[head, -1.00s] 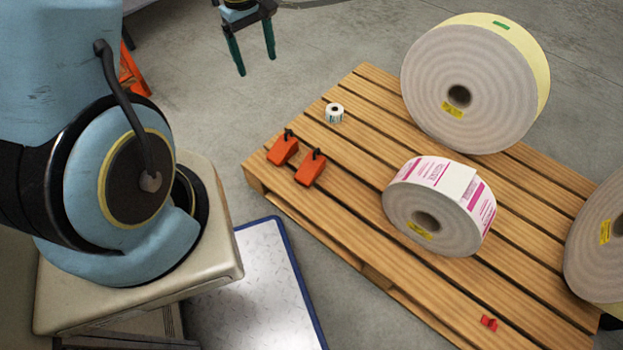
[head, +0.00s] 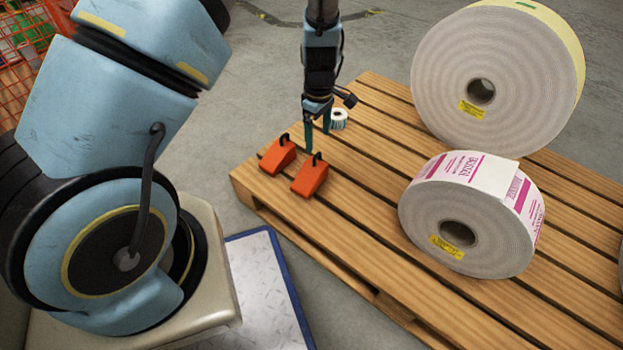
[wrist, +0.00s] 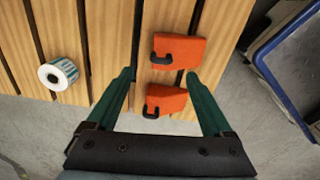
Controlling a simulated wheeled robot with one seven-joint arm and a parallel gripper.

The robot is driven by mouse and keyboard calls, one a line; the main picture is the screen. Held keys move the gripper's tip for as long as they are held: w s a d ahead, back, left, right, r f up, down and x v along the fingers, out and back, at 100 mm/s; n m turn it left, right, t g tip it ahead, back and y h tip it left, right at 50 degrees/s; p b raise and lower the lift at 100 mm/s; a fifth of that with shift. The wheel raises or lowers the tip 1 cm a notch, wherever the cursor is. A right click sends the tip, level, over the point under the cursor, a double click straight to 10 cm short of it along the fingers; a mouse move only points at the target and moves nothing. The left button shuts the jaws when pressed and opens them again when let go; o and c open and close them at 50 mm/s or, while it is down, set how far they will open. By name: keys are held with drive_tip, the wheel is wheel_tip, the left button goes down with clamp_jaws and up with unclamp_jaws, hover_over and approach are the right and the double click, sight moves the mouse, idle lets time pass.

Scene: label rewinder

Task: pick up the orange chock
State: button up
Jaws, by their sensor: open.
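Two orange chocks with black handles lie side by side on the pallet. In the head view one is at left (head: 278,156) and the other at right (head: 310,175). In the wrist view the upper chock (wrist: 183,51) lies just beyond the fingertips, and the lower chock (wrist: 166,100) shows between the green fingers. My gripper (head: 317,140) points down with its fingers spread, above or just behind the chocks; it also shows in the wrist view (wrist: 160,74). It holds nothing. The exact height of the fingertips over the chocks is hard to tell.
The wooden pallet (head: 375,220) bears a small label roll (head: 339,119) close to my gripper, a pink-printed roll (head: 468,215) and a large roll (head: 495,70). A blue-edged mat (head: 262,290) lies on the floor in front. The pallet is bare between the chocks and the pink-printed roll.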

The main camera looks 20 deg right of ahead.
sight(317, 154)
wheel_tip(317, 154, down, 8)
drive_tip(key=b, duration=0.3)
drive_tip(key=shift+a+b, duration=0.1)
drive_tip(key=shift+b, duration=0.3)
drive_tip(key=shift+r, duration=0.15)
drive_tip(key=shift+c, duration=0.3)
clamp_jaws()
idle(0.6)
